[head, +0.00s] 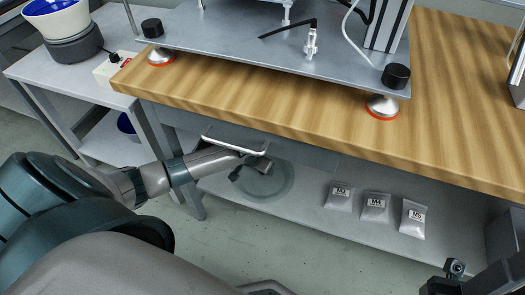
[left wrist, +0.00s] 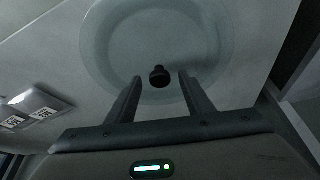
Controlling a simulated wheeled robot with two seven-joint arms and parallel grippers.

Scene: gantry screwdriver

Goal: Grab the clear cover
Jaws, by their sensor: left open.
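The clear cover (head: 275,186) is a round, see-through dome on the lower shelf under the wooden bench. In the left wrist view the cover (left wrist: 112,45) shows from above, with a small black knob (left wrist: 160,76) at its middle. My left gripper (head: 250,172) reaches under the bench edge and is over the cover, partly hiding it in the head view. In the left wrist view the left gripper (left wrist: 160,80) is open, its two fingers on either side of the knob in the picture. I cannot tell the remaining height gap. The right gripper's fingers are not in view.
Labelled bags (head: 375,207) lie on the shelf (head: 300,215) right of the cover. The wooden bench top (head: 245,105) overhangs the shelf, with a white handle (head: 235,145) near my arm. A metal plate (head: 270,55) on feet stands on the bench.

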